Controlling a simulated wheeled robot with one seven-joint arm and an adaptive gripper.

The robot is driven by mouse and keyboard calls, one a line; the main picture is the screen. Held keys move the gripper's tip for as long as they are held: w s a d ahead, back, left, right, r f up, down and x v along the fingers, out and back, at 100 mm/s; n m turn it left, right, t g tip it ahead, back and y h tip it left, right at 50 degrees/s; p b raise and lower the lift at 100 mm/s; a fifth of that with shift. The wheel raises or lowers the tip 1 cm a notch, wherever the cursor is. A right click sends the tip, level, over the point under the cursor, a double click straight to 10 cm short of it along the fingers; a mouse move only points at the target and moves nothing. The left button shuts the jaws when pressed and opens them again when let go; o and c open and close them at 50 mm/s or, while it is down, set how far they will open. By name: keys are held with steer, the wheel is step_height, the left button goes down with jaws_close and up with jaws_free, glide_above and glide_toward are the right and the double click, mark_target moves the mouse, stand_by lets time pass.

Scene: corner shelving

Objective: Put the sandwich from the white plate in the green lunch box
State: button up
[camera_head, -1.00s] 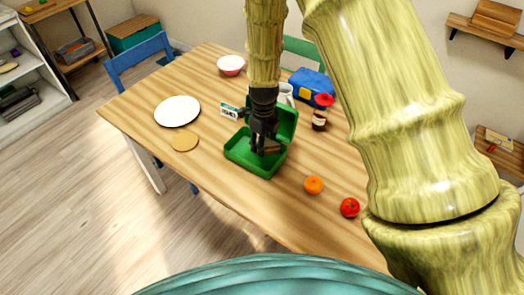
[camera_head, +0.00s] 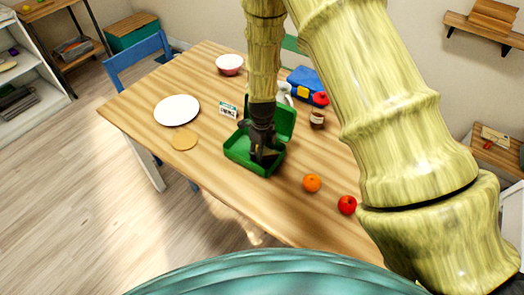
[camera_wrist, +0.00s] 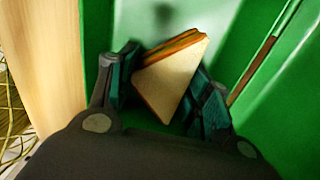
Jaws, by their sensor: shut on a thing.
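The green lunch box (camera_head: 246,158) stands open on the table, its lid raised at the back. My gripper (camera_head: 263,152) reaches down inside it. In the wrist view my gripper (camera_wrist: 165,95) is shut on the sandwich (camera_wrist: 172,80), a triangular half with pale bread and an orange and green filling edge. The green box wall (camera_wrist: 220,25) surrounds it there. I cannot tell whether the sandwich touches the box floor. In the head view the sandwich is mostly hidden by the fingers. The white plate (camera_head: 177,110) is empty at the table's left.
An orange (camera_head: 312,183) and a red apple (camera_head: 347,205) lie right of the box. A dark jar (camera_head: 317,118), a blue lunch box (camera_head: 308,82), a small card (camera_head: 228,109), a bowl (camera_head: 230,64) and a round tan disc (camera_head: 184,139) are nearby. The table's front left is clear.

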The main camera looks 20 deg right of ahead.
steer(key=shift+f, duration=0.1)
steer(key=shift+o, duration=0.9)
steer(key=o, duration=0.5)
steer(key=shift+c, duration=0.2)
step_height(320, 180, up, 12)
steer(key=b, duration=0.3)
